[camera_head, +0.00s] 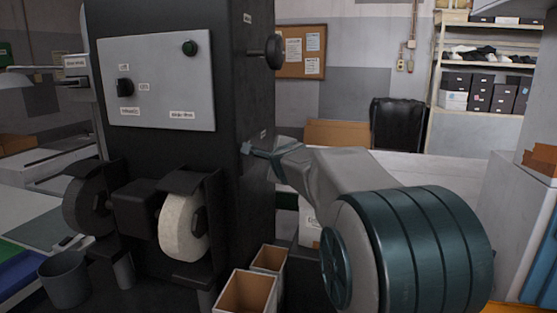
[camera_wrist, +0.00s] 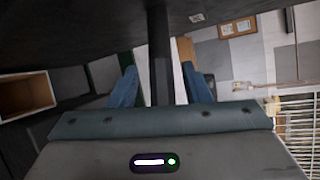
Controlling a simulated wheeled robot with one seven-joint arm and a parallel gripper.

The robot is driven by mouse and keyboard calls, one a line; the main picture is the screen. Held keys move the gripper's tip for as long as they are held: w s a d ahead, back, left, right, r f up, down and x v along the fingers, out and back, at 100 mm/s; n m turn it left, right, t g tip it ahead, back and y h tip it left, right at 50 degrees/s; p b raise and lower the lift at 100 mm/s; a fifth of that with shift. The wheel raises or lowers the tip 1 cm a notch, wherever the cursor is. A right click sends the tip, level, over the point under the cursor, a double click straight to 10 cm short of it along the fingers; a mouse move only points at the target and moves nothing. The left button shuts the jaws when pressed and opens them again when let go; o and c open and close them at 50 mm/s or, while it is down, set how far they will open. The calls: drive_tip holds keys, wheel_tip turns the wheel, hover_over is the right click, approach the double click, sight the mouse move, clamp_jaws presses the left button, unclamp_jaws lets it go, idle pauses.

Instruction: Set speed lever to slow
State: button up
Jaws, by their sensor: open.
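My gripper (camera_head: 261,153) is at the right side face of the dark machine (camera_head: 245,90). In the wrist view its two blue fingers (camera_wrist: 160,86) are spread apart. A dark upright bar (camera_wrist: 160,50), which looks like the speed lever, stands between them, with gaps visible on both sides. It runs up to the dark machine surface at the top of the wrist view. In the head view I cannot make out the lever at my gripper, and its setting cannot be told. A small label (camera_head: 263,134) sits on the machine just above my gripper.
A black round knob (camera_head: 273,51) juts from the same side face, higher up. The grey control panel (camera_head: 156,80) and pale grinding wheel (camera_head: 183,222) are on the front. Open cardboard boxes (camera_head: 246,293) stand below my gripper. Shelves (camera_head: 488,62) are at the back right.

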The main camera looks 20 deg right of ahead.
drive_tip(key=p+v, duration=0.3)
drive_tip(key=v, duration=1)
drive_tip(key=shift+s, duration=0.3)
drive_tip(key=s+a+f+n+g+y, duration=0.4)
drive_tip(key=s+a+f+n, duration=0.55)
drive_tip(key=n, duration=0.25)
drive_tip(key=s+d+f+n+g+h, duration=0.2)
drive_tip(key=s+f+n+g, duration=0.5)
drive_tip(key=s+f+n, duration=0.4)
drive_tip(key=s+f, duration=0.1)
drive_tip(key=s, duration=0.4)
drive_tip(key=shift+f, duration=0.2)
